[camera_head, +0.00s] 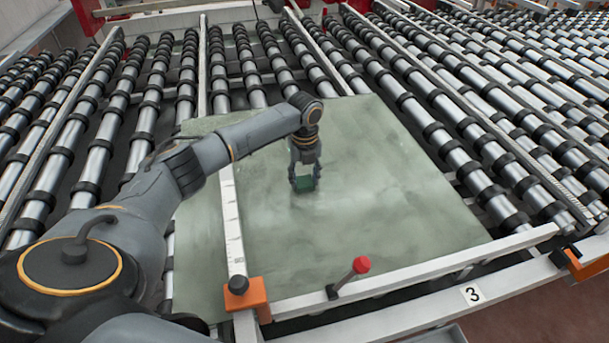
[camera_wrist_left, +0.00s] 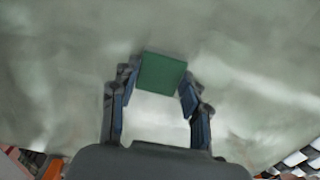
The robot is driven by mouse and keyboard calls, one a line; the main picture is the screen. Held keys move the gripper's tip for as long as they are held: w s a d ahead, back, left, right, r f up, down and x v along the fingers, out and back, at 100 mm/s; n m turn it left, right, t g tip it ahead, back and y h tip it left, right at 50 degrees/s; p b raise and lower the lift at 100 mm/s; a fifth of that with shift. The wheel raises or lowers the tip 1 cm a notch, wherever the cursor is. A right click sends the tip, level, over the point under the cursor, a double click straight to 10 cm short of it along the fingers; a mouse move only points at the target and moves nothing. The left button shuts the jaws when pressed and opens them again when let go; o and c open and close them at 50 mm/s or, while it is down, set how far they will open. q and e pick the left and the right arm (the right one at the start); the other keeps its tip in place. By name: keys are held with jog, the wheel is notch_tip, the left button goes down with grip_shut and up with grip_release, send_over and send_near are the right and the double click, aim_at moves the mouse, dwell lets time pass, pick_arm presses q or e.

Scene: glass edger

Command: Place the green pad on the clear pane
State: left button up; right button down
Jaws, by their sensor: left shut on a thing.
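The green pad (camera_head: 304,185) is small and dark green. My left gripper (camera_head: 304,178) is shut on it, with the pad between the fingertips. In the left wrist view the pad (camera_wrist_left: 161,72) sits between the two fingers of my left gripper (camera_wrist_left: 160,85). The clear pane (camera_head: 400,185) is a large greenish-grey sheet lying on the rollers, and it fills most of the left wrist view (camera_wrist_left: 60,60). The pad is over the middle of the pane; I cannot tell whether it touches the surface. My right gripper is not in view.
Rows of metal rollers with black rings (camera_head: 480,130) surround the pane. A white rail with a scale (camera_head: 231,220) crosses the pane's left part, ending at an orange block (camera_head: 255,298). A red-knobbed lever (camera_head: 361,265) stands at the front edge. A front rail (camera_head: 420,270) runs along the pane.

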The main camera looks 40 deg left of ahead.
aim_at(304, 181)
pick_arm(q)
jog(key=shift+f, duration=0.1)
jog(key=o, duration=0.8)
jog(key=shift+c, duration=0.2)
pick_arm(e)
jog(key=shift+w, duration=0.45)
pick_arm(q)
notch_tip(304, 181, up, 12)
jog(key=b, duration=0.2)
jog(key=shift+b, duration=0.35)
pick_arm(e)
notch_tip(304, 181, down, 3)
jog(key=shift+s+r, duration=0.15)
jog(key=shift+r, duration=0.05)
